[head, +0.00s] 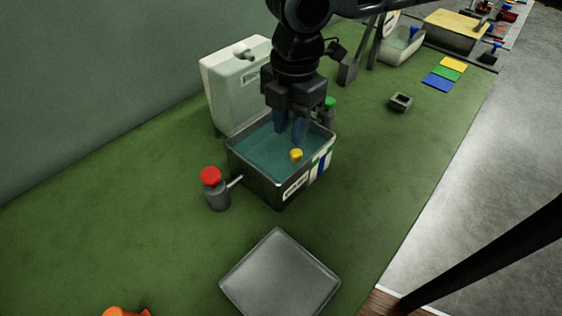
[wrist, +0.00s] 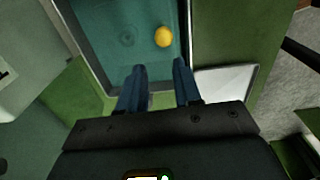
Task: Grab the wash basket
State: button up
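A metal tank (head: 252,177) filled with teal liquid stands on the green bench; it also fills the top of the wrist view (wrist: 88,50). A round yellow knob (head: 296,155) shows at the liquid inside it, and also in the wrist view (wrist: 163,36). No basket body can be made out; I cannot tell whether the knob belongs to a wash basket under the liquid. My gripper (head: 290,142) points down over the tank, its two blue fingers apart with nothing visible between them. In the wrist view, the knob appears beyond the fingertips (wrist: 159,68), apart from them.
A red-capped bottle (head: 215,190) stands left of the tank. A white container (head: 228,88) and a green-topped bottle (head: 329,106) stand behind it. A square metal plate (head: 280,278) lies in front. Coloured cards (head: 445,73) and a small grey block (head: 401,102) lie at right.

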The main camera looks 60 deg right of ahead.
aim_at(296, 152)
jog(key=shift+s+d+f, duration=0.25)
jog(key=shift+s+d, duration=0.15)
jog(key=shift+d, duration=0.05)
jog(key=shift+f, duration=0.4)
notch_tip(296, 152, down, 7)
jog(key=shift+s+d+r, duration=0.15)
grip_shut()
